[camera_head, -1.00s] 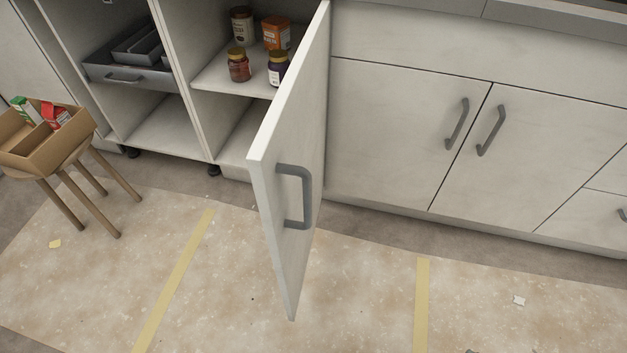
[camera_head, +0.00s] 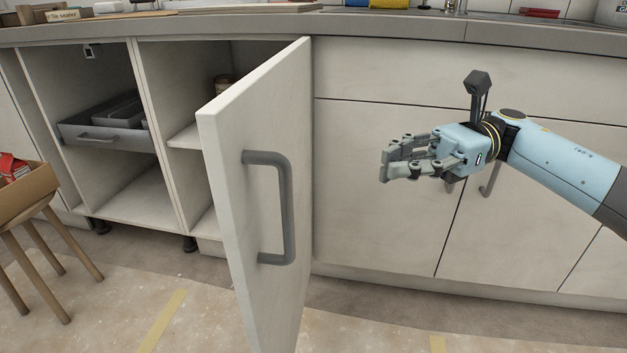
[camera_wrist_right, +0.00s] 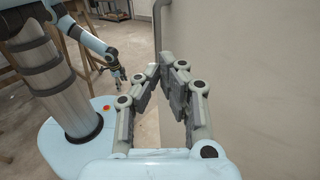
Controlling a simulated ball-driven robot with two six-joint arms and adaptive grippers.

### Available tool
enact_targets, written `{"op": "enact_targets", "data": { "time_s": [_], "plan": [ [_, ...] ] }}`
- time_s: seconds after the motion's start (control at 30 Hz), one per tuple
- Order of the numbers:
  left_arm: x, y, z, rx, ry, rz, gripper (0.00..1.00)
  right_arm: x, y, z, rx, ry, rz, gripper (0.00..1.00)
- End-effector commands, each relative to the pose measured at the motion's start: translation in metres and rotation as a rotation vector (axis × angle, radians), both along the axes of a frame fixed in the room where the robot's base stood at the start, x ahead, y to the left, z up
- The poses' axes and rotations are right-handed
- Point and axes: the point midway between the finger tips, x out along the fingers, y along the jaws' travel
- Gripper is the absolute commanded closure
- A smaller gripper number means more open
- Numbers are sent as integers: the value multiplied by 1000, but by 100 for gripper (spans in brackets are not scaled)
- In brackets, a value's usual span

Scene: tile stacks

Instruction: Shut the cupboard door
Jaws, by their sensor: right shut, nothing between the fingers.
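The cupboard door (camera_head: 262,205) stands wide open, jutting out from the cupboard front in the head view. Its grey bar handle (camera_head: 287,210) is on the face turned to the right. My right gripper (camera_head: 385,165) is to the right of the door, pointing left at it, with a clear gap between. It is shut and empty. In the right wrist view its fingers (camera_wrist_right: 168,72) show before a pale panel that seems to be the door (camera_wrist_right: 245,80).
The open cupboard holds a grey drawer tray (camera_head: 105,135) on the left and a jar (camera_head: 224,84) partly behind the door. A stool (camera_head: 45,255) with a wooden box (camera_head: 28,193) stands at left. The worktop (camera_head: 420,27) runs above. The floor before the door is clear.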

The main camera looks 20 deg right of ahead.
Motion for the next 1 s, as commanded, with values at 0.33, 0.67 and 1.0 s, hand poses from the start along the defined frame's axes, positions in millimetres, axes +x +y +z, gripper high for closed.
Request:
{"op": "enact_targets", "data": {
  "time_s": [0.33,0.67,1.0],
  "plan": [
    [3,-1,2,0,-3,0,19,-5,75,1,8,0,1,100],
    [9,-3,7,-1,-6,-2,19,-7,117,0,6,3,-2,100],
    [11,-3,9,-2,-8,-2,19,-7,120,0,3,3,-2,100]
  ]
}}
